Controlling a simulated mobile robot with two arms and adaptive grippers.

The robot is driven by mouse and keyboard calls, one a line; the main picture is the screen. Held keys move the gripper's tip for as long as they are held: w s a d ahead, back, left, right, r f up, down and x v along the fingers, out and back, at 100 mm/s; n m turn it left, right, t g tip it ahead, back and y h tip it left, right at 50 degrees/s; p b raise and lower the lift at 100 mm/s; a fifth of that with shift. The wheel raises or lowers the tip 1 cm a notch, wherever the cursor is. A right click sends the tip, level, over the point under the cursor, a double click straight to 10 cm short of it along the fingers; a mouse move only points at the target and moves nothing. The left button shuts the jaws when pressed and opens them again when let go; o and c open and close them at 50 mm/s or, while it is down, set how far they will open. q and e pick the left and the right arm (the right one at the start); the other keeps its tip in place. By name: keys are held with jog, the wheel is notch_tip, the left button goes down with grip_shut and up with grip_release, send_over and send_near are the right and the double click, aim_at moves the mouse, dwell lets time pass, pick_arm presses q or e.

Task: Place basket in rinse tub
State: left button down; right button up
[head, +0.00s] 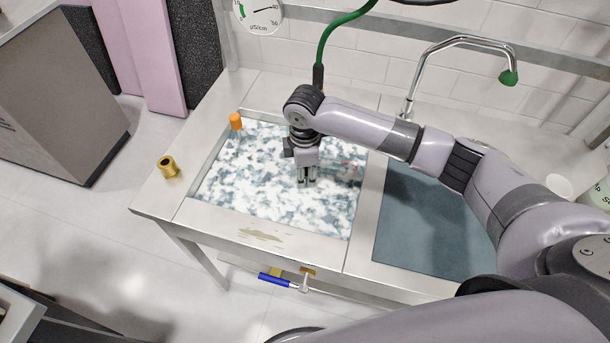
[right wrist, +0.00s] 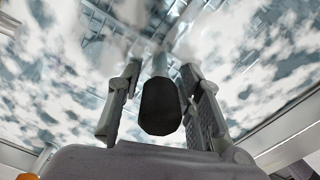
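The rinse tub (head: 228,213) is a steel-rimmed basin on the left of the bench, filled with white, foamy, grey-blue liquid. My right gripper (head: 307,181) points down over it, right of its middle. In the right wrist view a black handle grip (right wrist: 160,107) sits between the two fingers, which flank it closely. Faint wire lines of the basket (right wrist: 97,18) show beyond, blurred among the foam. In the head view part of the basket seems to show right of the gripper; how deep it sits is unclear. My left gripper is not in view.
A brass fitting (head: 168,167) stands on the left rim. A blue-handled valve (head: 277,280) sticks out in front.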

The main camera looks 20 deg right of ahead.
notch_tip(320, 180, up, 11)
dwell(0.3)
dwell(0.4)
